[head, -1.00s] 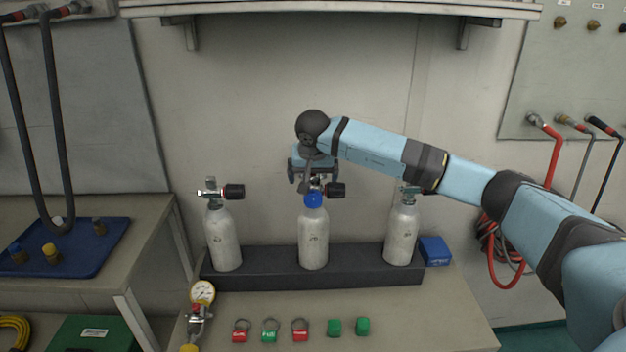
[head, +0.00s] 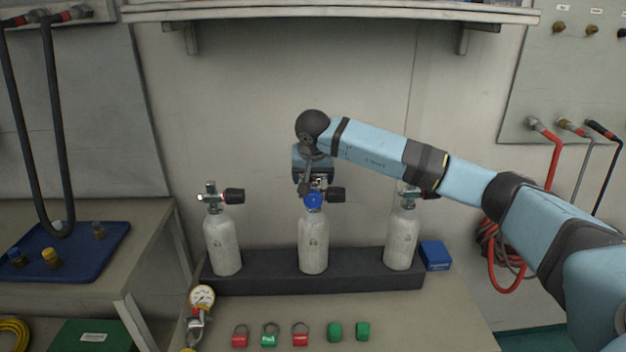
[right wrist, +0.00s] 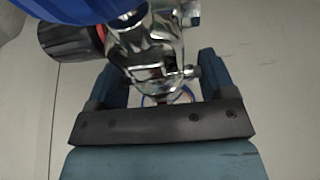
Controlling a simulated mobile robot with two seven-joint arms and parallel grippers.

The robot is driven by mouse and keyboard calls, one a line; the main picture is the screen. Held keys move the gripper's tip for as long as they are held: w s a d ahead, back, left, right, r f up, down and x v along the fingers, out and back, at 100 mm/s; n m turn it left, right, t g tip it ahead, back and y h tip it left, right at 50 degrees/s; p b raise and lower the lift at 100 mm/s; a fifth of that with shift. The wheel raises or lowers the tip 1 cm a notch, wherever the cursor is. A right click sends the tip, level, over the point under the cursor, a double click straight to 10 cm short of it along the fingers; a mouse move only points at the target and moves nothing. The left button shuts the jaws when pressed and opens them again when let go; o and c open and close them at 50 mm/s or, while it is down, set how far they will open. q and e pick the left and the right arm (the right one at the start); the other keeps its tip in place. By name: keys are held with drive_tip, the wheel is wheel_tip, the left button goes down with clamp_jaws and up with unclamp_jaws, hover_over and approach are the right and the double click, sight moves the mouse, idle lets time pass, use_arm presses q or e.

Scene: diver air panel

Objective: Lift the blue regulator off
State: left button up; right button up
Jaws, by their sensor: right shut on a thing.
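The blue regulator (head: 313,201) sits at the top of the middle grey cylinder (head: 313,245), with its round blue face toward me. In the right wrist view its blue part (right wrist: 75,10) fills the top left, beside chrome metalwork (right wrist: 148,45). A black knob with a red ring (right wrist: 72,40) shows there and stands to the right of the cylinder's top in the head view. My right gripper (head: 314,184) reaches down from above, shut on the regulator's metal part between its fingers. The exact contact is partly hidden. My left gripper is out of view.
Cylinders stand left (head: 222,243) and right (head: 401,238) in the same dark rack (head: 330,283). My right arm passes over the right one. Red and green tags, green caps and a gauge (head: 202,297) lie in front. A shelf (head: 330,12) hangs above.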

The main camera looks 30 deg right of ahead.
wheel_tip(320, 180, up, 6)
drive_tip(key=shift+r+p, duration=0.2)
drive_tip(key=shift+p, duration=0.15)
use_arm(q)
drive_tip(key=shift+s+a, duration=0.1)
use_arm(e)
drive_tip(key=s+a, duration=1)
drive_tip(key=s, duration=0.5)
drive_tip(key=shift+f, duration=0.15)
